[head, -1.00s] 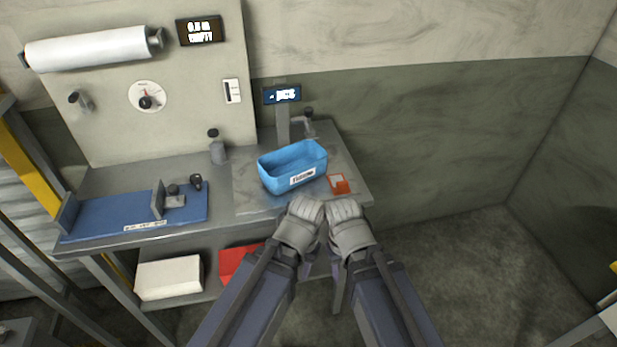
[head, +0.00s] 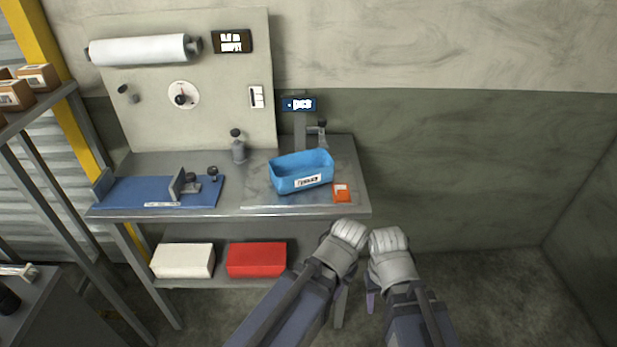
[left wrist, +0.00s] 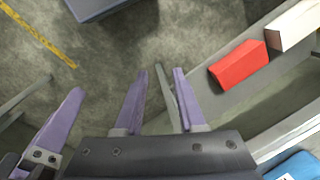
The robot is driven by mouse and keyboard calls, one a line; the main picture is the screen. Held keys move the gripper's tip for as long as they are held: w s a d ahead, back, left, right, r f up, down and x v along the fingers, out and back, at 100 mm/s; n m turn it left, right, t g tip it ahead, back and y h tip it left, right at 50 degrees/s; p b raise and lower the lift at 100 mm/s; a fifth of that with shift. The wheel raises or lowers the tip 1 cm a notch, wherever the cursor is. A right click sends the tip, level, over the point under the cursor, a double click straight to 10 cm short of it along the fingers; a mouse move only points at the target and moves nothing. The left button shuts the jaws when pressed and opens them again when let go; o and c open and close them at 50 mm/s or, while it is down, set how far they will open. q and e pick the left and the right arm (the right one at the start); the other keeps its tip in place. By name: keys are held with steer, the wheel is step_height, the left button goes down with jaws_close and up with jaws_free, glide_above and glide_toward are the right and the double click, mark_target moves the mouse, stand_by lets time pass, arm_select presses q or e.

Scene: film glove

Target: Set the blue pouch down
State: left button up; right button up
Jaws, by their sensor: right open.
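I do not make out a blue pouch in either view. A blue open bin (head: 300,181) with a white label stands on the workbench (head: 225,210). My right gripper (head: 370,302) hangs below the bench's right front corner in the head view, mostly hidden by its wrist; one purple finger shows, with nothing visible in it. My left gripper (left wrist: 160,72) shows in the left wrist view with two purple fingers apart and nothing held between them. A grey leg shows beyond the gap, over the floor.
A small orange item (head: 342,194) lies right of the bin. A blue fixture (head: 155,191) lies on the bench's left. A white box (head: 183,260) and a red box (head: 256,259) sit on the lower shelf. Floor at right is clear.

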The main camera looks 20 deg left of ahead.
arm_select(q)
steer(key=w+a+r+n+t+y, duration=0.2)
steer(key=w+a+r+n+t, duration=0.1)
steer(key=w+a, duration=0.4)
steer(key=w+a+r+n+t+y+b, duration=0.1)
steer(key=w+a+r+n+t+y, duration=0.1)
steer(key=w+a, duration=0.5)
steer(key=w+a+r+n+t+y, duration=0.2)
steer(key=w+a+r+n+t, duration=0.3)
steer(key=w, duration=0.5)
steer(key=shift+w+a+r, duration=0.1)
steer(key=shift+a+r, duration=0.25)
steer(key=shift+a, duration=0.2)
steer(key=shift+w+a+r, duration=0.1)
steer(key=shift+a+r, duration=0.2)
steer(key=shift+a, duration=0.2)
steer(key=shift+t+y, duration=0.3)
steer(key=shift+w+r+b+x, duration=0.15)
steer(key=shift+b+x, duration=0.75)
steer(key=shift+x, duration=1.15)
steer(key=shift+w+r+b+x, duration=0.15)
steer(key=shift+b+x, duration=0.7)
steer(key=shift+x, duration=1.2)
steer(key=shift+s+d, duration=0.1)
arm_select(e)
steer(key=f, duration=0.4)
steer(key=shift+w+a+f, duration=0.15)
steer(key=shift+a+f, duration=0.05)
steer(key=shift+a, duration=0.05)
